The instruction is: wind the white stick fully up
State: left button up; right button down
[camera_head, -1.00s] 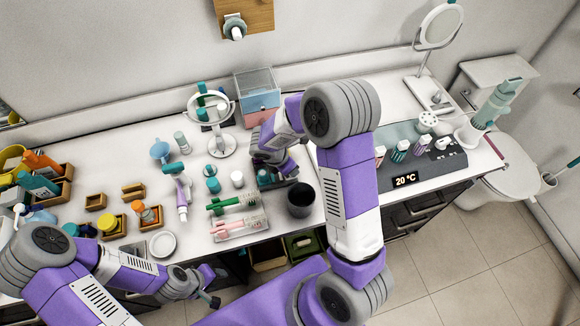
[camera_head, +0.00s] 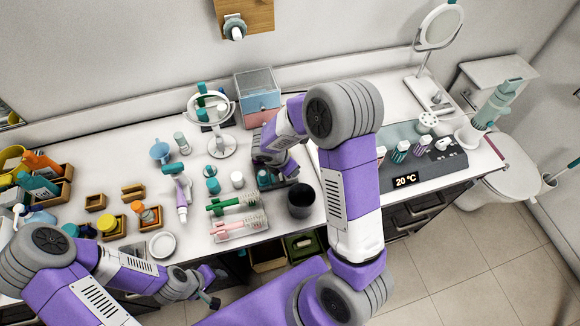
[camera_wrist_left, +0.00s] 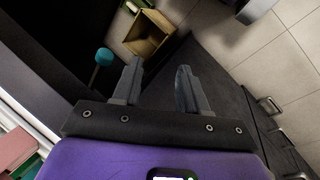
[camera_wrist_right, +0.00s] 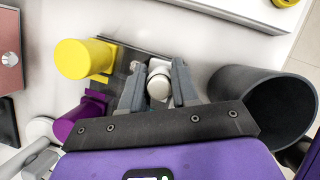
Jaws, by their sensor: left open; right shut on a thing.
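The white stick (camera_wrist_right: 159,82) stands between the two fingers of my right gripper (camera_wrist_right: 158,68) in the right wrist view, with its round white top facing the camera. The fingers are shut on it. It stands in a dark holder (camera_wrist_right: 128,64) with a yellow stick (camera_wrist_right: 85,58) and a purple stick (camera_wrist_right: 80,120) beside it. In the head view my right gripper hides the white stick, and only part of the dark holder (camera_head: 265,180) shows. My left gripper (camera_wrist_left: 157,72) is open and empty, low in front of the counter.
A black cup (camera_head: 300,202) stands close to the right gripper; it also shows in the right wrist view (camera_wrist_right: 265,105). A round mirror (camera_head: 217,112) and a drawer box (camera_head: 258,97) stand behind. A clear tray (camera_head: 240,228) with green and pink items lies to the left.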

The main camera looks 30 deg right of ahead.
jog(key=c, duration=0.8)
grip_release()
jog(key=p+v, duration=0.1)
jog(key=v, duration=0.6)
jog(key=shift+a+r, duration=0.1)
jog(key=shift+r, duration=0.2)
